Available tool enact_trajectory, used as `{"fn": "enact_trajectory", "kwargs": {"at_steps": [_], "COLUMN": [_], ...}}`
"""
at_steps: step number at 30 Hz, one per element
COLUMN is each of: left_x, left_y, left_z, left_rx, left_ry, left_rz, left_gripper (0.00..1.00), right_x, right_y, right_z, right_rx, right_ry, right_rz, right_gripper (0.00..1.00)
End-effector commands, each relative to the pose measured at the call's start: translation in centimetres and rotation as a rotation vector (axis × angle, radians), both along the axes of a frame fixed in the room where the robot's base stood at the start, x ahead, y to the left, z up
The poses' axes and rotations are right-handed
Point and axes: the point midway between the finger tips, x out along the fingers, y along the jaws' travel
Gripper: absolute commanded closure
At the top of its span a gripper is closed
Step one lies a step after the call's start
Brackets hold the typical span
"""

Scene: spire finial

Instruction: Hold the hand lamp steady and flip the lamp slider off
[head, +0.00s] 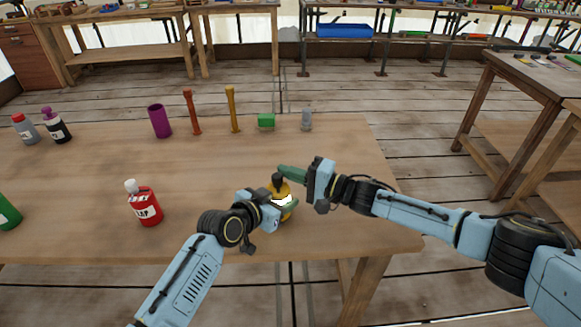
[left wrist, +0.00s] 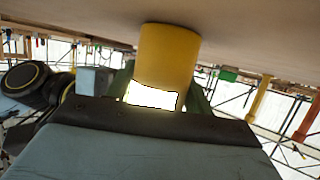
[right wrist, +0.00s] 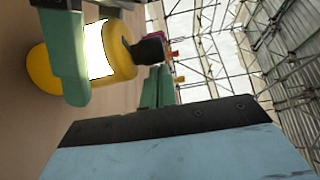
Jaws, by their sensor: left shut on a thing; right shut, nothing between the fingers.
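The hand lamp is a yellow body with a bright white panel and a black part at one end. In the head view the lamp (head: 285,187) stands near the table's front edge; it also shows in the left wrist view (left wrist: 166,55) and right wrist view (right wrist: 104,50). My left gripper (head: 288,208) is shut around its yellow body. My right gripper (head: 282,170) is shut and empty, its green fingertips close beside the black part (right wrist: 150,48). I cannot tell whether they touch it. No separate slider can be made out.
A red bottle (head: 145,205) stands left of the lamp on the wooden table (head: 90,185). At the back are a purple cup (head: 159,121), a red post (head: 192,113), a yellow post (head: 233,108), a green block (head: 266,120) and a grey item (head: 307,119).

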Motion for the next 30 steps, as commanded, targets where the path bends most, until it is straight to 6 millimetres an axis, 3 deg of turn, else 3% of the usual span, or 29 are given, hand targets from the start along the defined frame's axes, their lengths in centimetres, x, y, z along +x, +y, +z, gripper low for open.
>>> {"fn": "enact_trajectory", "kwargs": {"at_steps": [15, 24, 30], "left_x": [0.0, 0.0, 0.0], "left_y": [0.0, 0.0, 0.0], "left_z": [0.0, 0.0, 0.0], "left_rx": [0.001, 0.001, 0.001], "left_ry": [0.001, 0.001, 0.001], "left_rz": [0.000, 0.000, 0.000], "left_gripper": [0.74, 0.74, 0.74], "right_x": [-0.6, -2.8, -3.1], "right_y": [0.1, -0.1, -0.2], "right_z": [0.0, 0.0, 0.0], "right_rx": [0.000, 0.001, 0.000], "right_ry": [0.000, 0.000, -0.001], "right_rz": [0.001, 0.002, 0.001], "right_gripper": [1.00, 1.00, 1.00]}}
